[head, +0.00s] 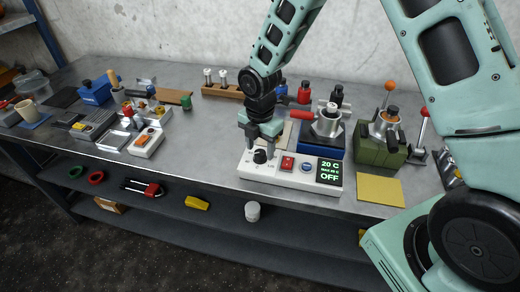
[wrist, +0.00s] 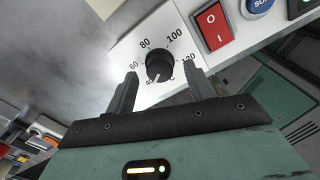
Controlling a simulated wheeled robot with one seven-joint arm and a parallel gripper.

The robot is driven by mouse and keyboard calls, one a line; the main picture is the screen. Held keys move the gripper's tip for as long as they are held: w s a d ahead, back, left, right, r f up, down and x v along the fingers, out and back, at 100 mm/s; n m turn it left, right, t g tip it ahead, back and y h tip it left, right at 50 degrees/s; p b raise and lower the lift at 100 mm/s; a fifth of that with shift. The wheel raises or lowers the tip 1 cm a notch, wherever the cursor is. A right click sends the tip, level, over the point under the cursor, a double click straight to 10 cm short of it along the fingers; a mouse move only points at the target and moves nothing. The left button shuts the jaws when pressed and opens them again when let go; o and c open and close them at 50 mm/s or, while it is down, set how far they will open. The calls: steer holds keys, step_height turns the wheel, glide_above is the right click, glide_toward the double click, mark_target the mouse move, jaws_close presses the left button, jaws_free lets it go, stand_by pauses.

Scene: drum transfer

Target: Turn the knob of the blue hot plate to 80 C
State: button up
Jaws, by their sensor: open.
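The white control panel (head: 290,171) stands at the table's front edge, with a blue body (head: 320,151) behind its right part. Its black knob (head: 260,156) is at the left end and shows close up in the wrist view (wrist: 159,63). The knob's white mark points down-left, near 40. The dial's 80 is at its upper left. The display (head: 329,173) reads 20 C and OFF; its middle line is too small to read. My gripper (head: 260,150) points down at the knob. In the wrist view its open fingers stand on either side of the knob, with gaps visible.
A red switch (wrist: 211,27) and a blue button (wrist: 257,7) sit right of the knob. A green device (head: 378,148) and a yellow pad (head: 381,190) are to the right. A small white box with an orange switch (head: 146,141) is to the left, with bare table between.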

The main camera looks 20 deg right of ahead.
steer(key=shift+f, duration=1.05)
steer(key=c, duration=1)
steer(key=shift+o, duration=0.2)
